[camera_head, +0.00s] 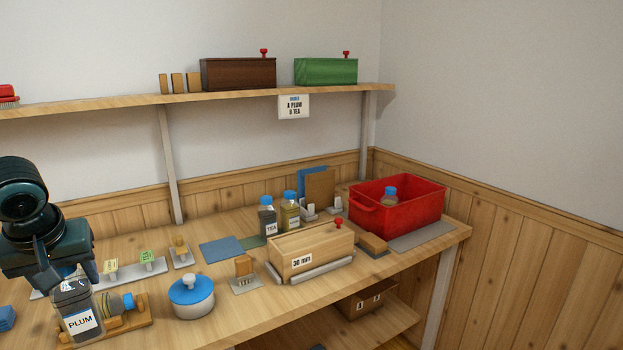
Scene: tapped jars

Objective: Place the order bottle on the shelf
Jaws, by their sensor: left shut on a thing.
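My left gripper (71,280) is shut on the top of a clear bottle labelled PLUM (78,322), at the lower left in the head view. The bottle looks upright; I cannot tell whether its base touches the bench. A card (293,106) on the shelf edge reads A PLUM, B TEA. The wooden wall shelf (120,104) runs above the bench. A blue-capped TEA bottle (267,220) and a blue-capped yellowish bottle (290,214) stand at mid bench. My right gripper is out of view.
On the shelf are a brown box (238,75), a green box (326,72) and small wooden blocks (178,83). The bench holds a blue-lidded pot (191,298), a wooden box marked 30 mm (316,252) and a red crate (421,205) with a bottle. The shelf's left stretch is mostly bare.

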